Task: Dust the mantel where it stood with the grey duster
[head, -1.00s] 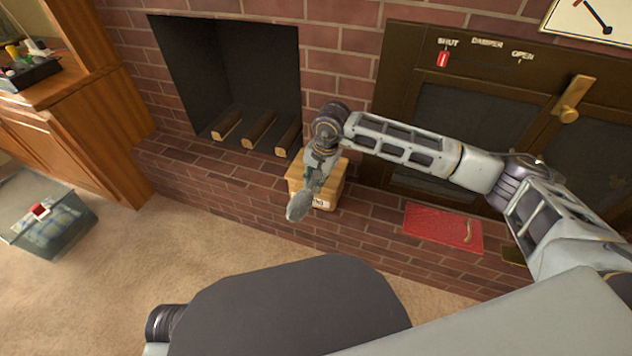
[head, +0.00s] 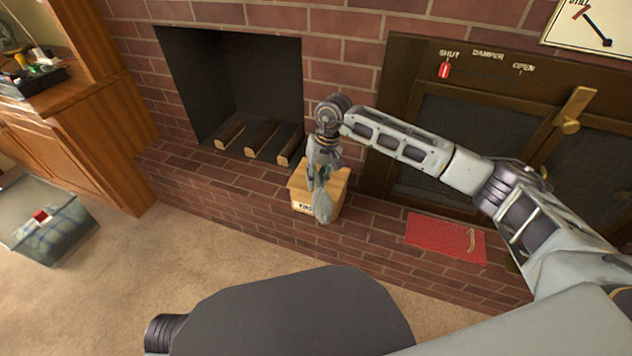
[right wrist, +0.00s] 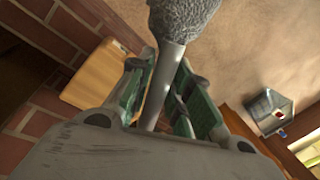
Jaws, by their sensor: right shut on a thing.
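The grey duster (head: 323,206) hangs head down from my right gripper (head: 319,172), in front of a wooden box. In the right wrist view the duster (right wrist: 183,18) shows its fluffy grey head and pale handle, and my right gripper (right wrist: 160,95) is shut on the handle. The mantel itself does not show in these views; only the brick fireplace front and raised brick hearth (head: 225,183) are visible. My left gripper is not in view.
The wooden box (head: 300,183), lettered on its front, stands on the hearth below the gripper. A red mat (head: 440,236) lies to its right. Logs (head: 262,136) lie in the firebox. A clear bin (head: 60,245) stands on the carpet, by a wooden cabinet (head: 85,150).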

